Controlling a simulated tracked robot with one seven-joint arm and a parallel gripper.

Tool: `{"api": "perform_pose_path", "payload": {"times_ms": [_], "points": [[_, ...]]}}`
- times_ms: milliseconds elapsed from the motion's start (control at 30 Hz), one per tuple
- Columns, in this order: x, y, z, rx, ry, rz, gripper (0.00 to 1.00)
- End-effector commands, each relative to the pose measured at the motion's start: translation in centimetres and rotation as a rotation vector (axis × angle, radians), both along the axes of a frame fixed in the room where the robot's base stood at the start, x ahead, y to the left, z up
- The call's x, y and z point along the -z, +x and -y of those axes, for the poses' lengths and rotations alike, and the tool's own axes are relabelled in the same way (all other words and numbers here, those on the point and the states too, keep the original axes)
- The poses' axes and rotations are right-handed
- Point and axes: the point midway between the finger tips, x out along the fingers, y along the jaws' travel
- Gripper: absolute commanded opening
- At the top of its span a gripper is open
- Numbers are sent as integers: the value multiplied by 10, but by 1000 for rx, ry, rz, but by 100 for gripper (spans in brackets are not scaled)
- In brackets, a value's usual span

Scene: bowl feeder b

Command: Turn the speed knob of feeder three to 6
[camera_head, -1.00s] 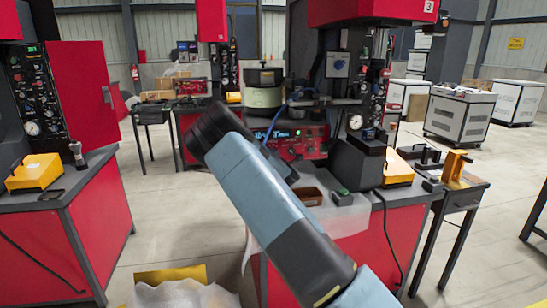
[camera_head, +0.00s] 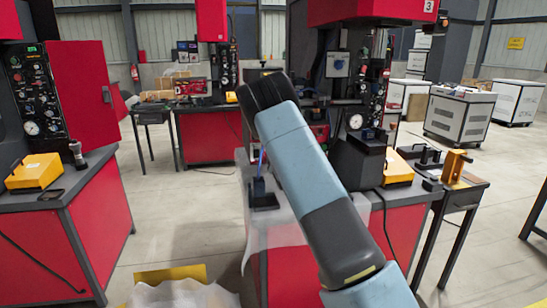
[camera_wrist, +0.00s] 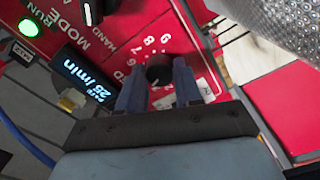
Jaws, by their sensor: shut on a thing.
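The black speed knob (camera_wrist: 158,72) sits on a red control panel (camera_wrist: 110,30) in the wrist view, with white scale digits around its far side. My gripper (camera_wrist: 158,80) has its two blue-grey fingers on either side of the knob and is shut on it. The knob's pointer mark cannot be made out. A lit display (camera_wrist: 85,72) beside it reads about 25 /min. In the head view my arm hides my gripper and most of the panel; a red strip of the machine front (camera_head: 319,131) shows to the arm's right, under the sign 3 (camera_head: 429,6).
A black mode knob (camera_wrist: 92,10) and a lit green button (camera_wrist: 29,27) are on the same panel. A shiny metallic part (camera_wrist: 285,25) fills the upper right of the wrist view. A dark block with a blue cable (camera_head: 262,195) stands left of my arm.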

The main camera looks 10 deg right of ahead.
Motion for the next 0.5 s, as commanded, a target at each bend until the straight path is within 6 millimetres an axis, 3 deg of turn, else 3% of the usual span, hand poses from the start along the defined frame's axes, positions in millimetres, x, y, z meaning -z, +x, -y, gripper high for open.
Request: {"api": "perform_pose_path", "payload": {"times_ms": [500], "points": [[8, -2, 3, 8, 490, -14, 4]]}}
